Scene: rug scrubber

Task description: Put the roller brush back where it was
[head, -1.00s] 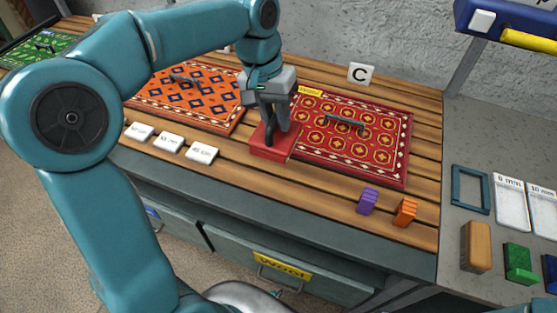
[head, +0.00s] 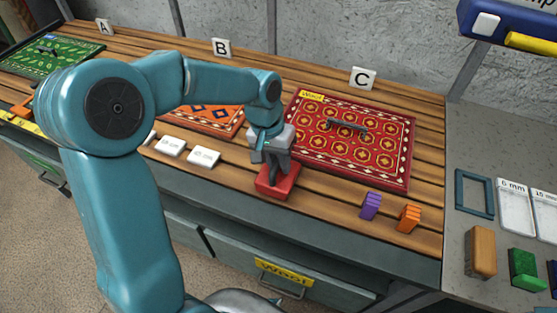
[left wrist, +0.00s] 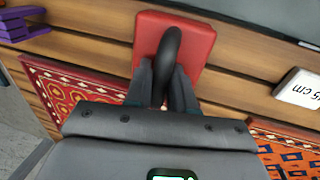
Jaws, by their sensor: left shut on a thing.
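My left gripper (head: 272,176) is shut on the dark looped handle of a red block-shaped tool (head: 279,189). The tool is at the front edge of the wooden table, just off the front left corner of the red rug (head: 403,166). In the left wrist view the dark handle (left wrist: 170,50) rises between the fingers, with the red base (left wrist: 196,45) beyond. The tool's underside is hidden, so I cannot tell whether it touches the table or what kind of brush it is. I cannot make out a separate roller brush for certain. My right gripper is not in view.
White labelled blocks (head: 204,159) lie to the left of the red tool. A purple piece (head: 371,206) and an orange piece (head: 409,218) stand to its right. An orange rug (head: 226,123) and a green rug (head: 60,57) lie farther left. A grey side counter holds several items.

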